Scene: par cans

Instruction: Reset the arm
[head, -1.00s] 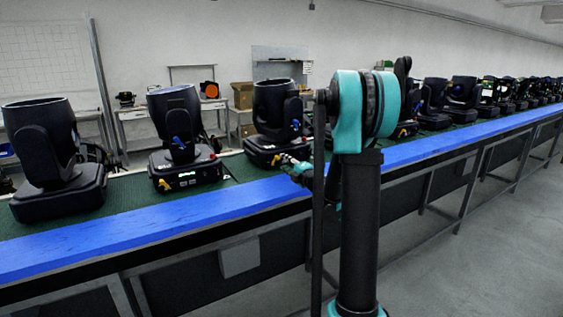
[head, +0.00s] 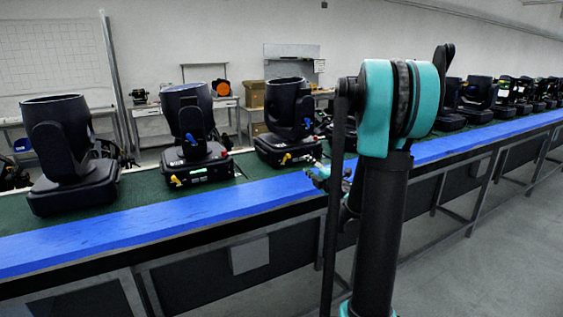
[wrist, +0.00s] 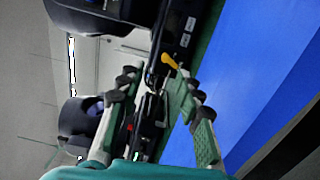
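My gripper (head: 322,176) shows in the head view as a small teal and black shape, partly hidden behind my arm. It is at the front edge of the conveyor, right of and apart from the third par can (head: 287,115). In the wrist view my gripper (wrist: 158,82) has its two green fingers spread, with nothing visible held between them. A par can's dark base (wrist: 185,22) with a yellow plug (wrist: 171,62) lies beyond the fingertips. Another par can (wrist: 75,122) is at the left of the wrist view.
A row of black par cans stands on the green conveyor (head: 140,203), including two at the left (head: 70,150) (head: 190,120). A blue rail (head: 130,227) runs along its front. Worktables (head: 225,103) stand behind. The grey floor at right (head: 500,240) is clear.

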